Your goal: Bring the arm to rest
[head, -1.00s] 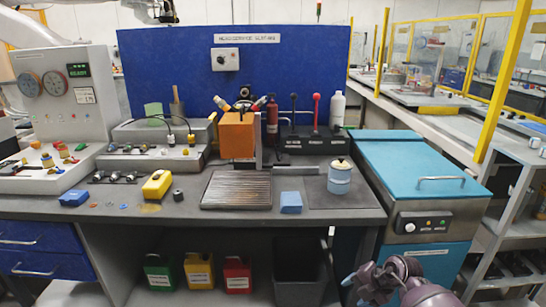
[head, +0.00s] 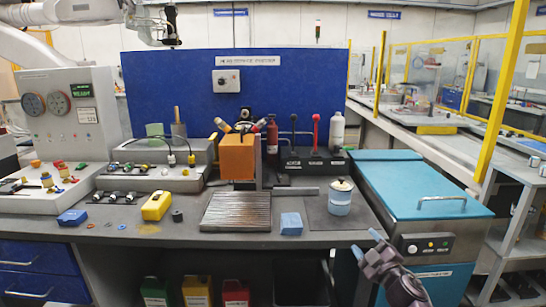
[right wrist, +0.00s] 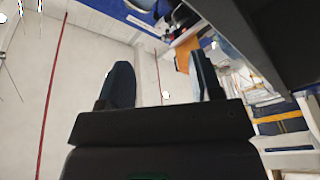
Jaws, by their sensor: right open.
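My right gripper (head: 366,243) shows at the lower right of the head view, in front of the bench edge and left of the teal-lidded cabinet. It points up and a little left. In the right wrist view its two dark fingers (right wrist: 163,85) stand apart with nothing between them. It holds nothing. My left gripper is in neither view.
The dark bench (head: 330,236) carries a ribbed metal tray (head: 236,212), a blue-and-white can (head: 340,198), a blue block (head: 291,224) and a yellow box (head: 157,205). The teal-lidded cabinet (head: 400,185) stands to the right. A blue panel (head: 180,90) stands behind.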

